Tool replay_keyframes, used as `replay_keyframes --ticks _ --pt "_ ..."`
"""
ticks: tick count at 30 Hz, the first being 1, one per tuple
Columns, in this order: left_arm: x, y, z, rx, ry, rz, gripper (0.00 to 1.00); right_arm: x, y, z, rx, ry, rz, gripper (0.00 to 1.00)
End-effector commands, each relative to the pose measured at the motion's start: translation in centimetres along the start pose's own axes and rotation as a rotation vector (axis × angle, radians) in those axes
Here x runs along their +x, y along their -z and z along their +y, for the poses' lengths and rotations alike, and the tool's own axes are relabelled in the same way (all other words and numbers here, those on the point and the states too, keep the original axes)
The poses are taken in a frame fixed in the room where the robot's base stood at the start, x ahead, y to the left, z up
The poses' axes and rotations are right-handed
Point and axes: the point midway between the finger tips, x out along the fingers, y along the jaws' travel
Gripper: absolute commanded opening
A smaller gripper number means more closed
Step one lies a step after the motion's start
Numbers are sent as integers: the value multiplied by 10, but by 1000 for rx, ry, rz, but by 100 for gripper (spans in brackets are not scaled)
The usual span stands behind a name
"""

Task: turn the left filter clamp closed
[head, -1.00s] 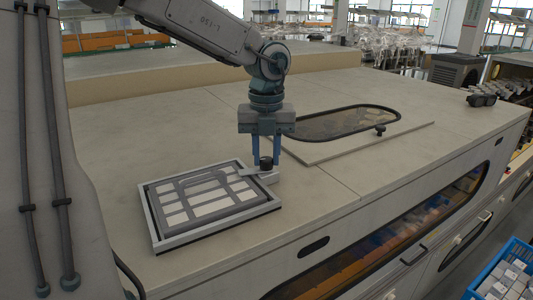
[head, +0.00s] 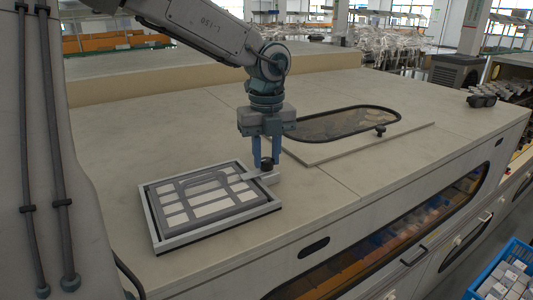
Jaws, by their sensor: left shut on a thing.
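The filter (head: 205,198) lies in its grey frame (head: 163,240) on top of the machine. The filter clamp (head: 262,177) sits at the frame's right side, near its far right corner, with a black knob (head: 267,163) on it. My left gripper (head: 266,163) points straight down with its blue fingers shut on the knob. The fingers hide part of the knob. My right gripper is not in view.
A hatch with a dark oval window (head: 345,123) and a small black knob (head: 380,130) lies to the right on the machine top (head: 330,190). A blue crate (head: 498,268) stands low at the bottom right. The top in front of the hatch is clear.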

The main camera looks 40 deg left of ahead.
Motion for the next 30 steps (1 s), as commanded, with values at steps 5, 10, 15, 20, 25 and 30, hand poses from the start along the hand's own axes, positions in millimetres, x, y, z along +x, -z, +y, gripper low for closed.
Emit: replay_keyframes --ticks 5,10,15,20,25,30 --pt "-2 -1 -1 -1 4 -3 42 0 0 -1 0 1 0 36" --pt "-1 0 0 0 2 -2 48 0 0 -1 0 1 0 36" --pt "-1 0 0 0 1 -1 48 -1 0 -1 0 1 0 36" --pt "-8 0 0 0 1 0 48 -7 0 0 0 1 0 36" --pt "-24 0 0 0 1 0 48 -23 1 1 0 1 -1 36" --pt "-48 0 0 0 1 -1 48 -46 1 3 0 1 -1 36"
